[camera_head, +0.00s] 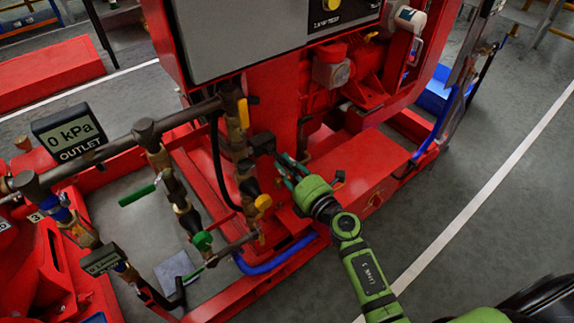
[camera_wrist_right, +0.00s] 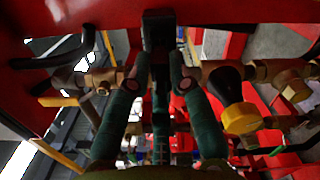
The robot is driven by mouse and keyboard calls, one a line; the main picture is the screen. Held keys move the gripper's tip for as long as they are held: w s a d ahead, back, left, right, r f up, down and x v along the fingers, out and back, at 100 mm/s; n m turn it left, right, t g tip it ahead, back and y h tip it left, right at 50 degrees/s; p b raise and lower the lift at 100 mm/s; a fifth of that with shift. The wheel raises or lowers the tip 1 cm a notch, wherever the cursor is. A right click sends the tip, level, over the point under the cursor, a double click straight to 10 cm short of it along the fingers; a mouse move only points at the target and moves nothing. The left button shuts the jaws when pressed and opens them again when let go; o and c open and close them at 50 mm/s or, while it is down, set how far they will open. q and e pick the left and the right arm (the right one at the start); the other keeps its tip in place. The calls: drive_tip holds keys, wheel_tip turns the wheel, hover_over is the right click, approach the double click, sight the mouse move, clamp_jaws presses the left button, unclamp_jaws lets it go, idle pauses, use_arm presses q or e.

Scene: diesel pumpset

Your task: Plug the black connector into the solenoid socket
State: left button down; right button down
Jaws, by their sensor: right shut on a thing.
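My right gripper (camera_head: 281,163) reaches in from the lower right, its green fingers beside the brass pipework. It is shut on a black connector (camera_head: 263,142), a small dark block at the fingertips. In the right wrist view the connector (camera_wrist_right: 158,30) sits at the top centre, between the converging fingertips (camera_wrist_right: 158,78). In the head view the connector is just right of the vertical brass valve line (camera_head: 243,168). I cannot clearly make out the solenoid socket, nor whether the connector touches it. My left gripper is out of view.
A black cable (camera_head: 217,165) hangs left of the valve line. A yellow valve knob (camera_head: 263,202) is below the connector; it also shows in the wrist view (camera_wrist_right: 241,118). The red pump frame (camera_head: 275,105) stands close behind. Grey floor (camera_head: 480,150) is open at the right.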

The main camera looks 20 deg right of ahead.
sight(284, 164)
drive_tip(key=shift+x, duration=0.9)
idle(0.5)
drive_tip(key=shift+w+a+r, duration=0.1)
drive_tip(key=shift+w+a, duration=0.2)
drive_tip(key=shift+w, duration=0.2)
idle(0.4)
drive_tip(key=c, duration=1.1)
unclamp_jaws()
drive_tip(key=shift+w, duration=0.1)
drive_tip(key=shift+o, duration=0.2)
drive_tip(key=shift+s+d, duration=0.2)
drive_tip(key=shift+s, duration=0.3)
drive_tip(key=v, duration=1.1)
